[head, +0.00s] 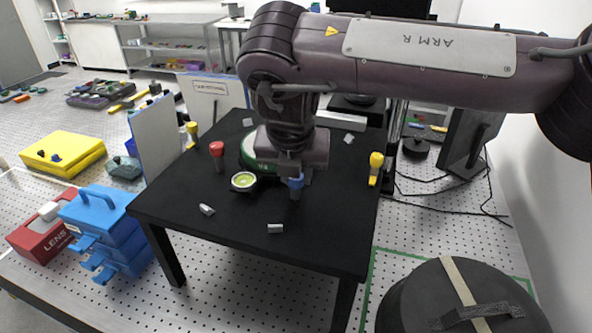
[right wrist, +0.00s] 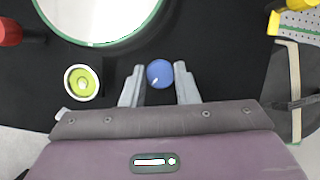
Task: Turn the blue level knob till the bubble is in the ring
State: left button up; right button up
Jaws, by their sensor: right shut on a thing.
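The blue level knob (head: 295,182) stands on the black table (head: 320,240), under my right gripper (head: 293,178). In the right wrist view the knob (right wrist: 159,74) is between the two grey fingertips, with a small white mark on its top. My right gripper is shut on it. The round bubble level (head: 244,181) is left of the knob; in the right wrist view its yellow-green vial (right wrist: 81,82) shows a pale bubble near the middle. I cannot tell exactly how the bubble lies in the ring. My left gripper is not in view.
A red knob (head: 217,150) and yellow knobs (head: 376,162) stand around a large green-rimmed disc (right wrist: 95,20). Small grey pieces (head: 275,228) lie on the table front. Blue boxes (head: 105,225) stand left, a black round case (head: 455,300) front right.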

jog(key=shift+r+m+h+p, duration=0.1)
jog(key=shift+m+h+p, duration=0.3)
jog(key=shift+m+p, duration=0.5)
jog(key=o, duration=1)
jog(key=shift+w, duration=0.1)
jog(key=shift+c, duration=0.2)
jog(key=b+v, duration=0.1)
jog(key=v, duration=0.6)
jog(key=shift+r+b, duration=0.3)
jog(key=shift+b, duration=0.05)
jog(key=shift+a, duration=0.1)
